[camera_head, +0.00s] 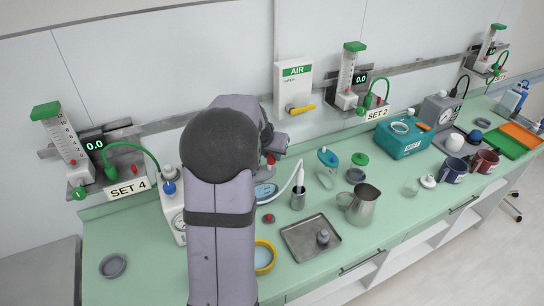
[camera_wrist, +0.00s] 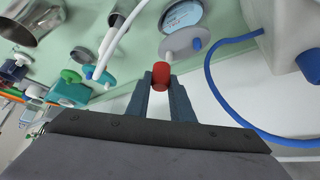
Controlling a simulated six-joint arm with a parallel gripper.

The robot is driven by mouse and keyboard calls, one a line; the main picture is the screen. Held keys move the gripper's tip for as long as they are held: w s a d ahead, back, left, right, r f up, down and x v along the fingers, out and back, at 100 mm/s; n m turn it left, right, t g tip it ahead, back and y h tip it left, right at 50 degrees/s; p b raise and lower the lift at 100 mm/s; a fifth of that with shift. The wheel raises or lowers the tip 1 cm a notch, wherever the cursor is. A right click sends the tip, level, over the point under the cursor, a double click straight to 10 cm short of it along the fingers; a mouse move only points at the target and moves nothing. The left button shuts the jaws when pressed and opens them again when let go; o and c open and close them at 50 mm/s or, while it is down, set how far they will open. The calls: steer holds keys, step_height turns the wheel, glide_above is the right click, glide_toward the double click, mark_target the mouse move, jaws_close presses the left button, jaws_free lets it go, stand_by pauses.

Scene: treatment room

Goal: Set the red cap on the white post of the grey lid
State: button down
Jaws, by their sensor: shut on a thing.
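My gripper (camera_wrist: 160,84) is shut on the red cap (camera_wrist: 160,76), which sits between the two fingertips. In the wrist view, the grey lid (camera_wrist: 190,42) lies just beyond the cap, with its white post (camera_wrist: 167,56) pointing toward me. The cap is right by the end of the post; I cannot tell whether they touch. In the head view, the red cap (camera_head: 271,160) shows small beside my arm, above the grey lid (camera_head: 264,175). My arm hides most of the gripper there.
A blue-rimmed labelled dish (camera_head: 265,191) lies near the lid. A steel cup with a white probe (camera_head: 298,198), a steel jug (camera_head: 361,205) and a tray (camera_head: 310,240) stand to the right. A blue hose (camera_wrist: 215,95) curves close by in the wrist view.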

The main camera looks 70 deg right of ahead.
mark_target(269, 154)
steer(key=shift+w+d+r, duration=0.35)
steer(key=shift+w+d, duration=0.05)
steer(key=shift+d, duration=0.15)
steer(key=shift+w+d+r, duration=0.3)
steer(key=shift+w+d, duration=0.1)
steer(key=shift+d, duration=0.15)
steer(key=shift+s+f, duration=0.1)
steer(key=shift+f, duration=0.05)
steer(key=shift+f+b, duration=1.25)
steer(key=shift+f, duration=0.5)
steer(key=shift+b, duration=0.35)
steer(key=shift+f+b, duration=1.55)
steer(key=shift+b, duration=0.15)
stand_by(1.5)
steer(key=c, duration=1.5)
jaws_free()
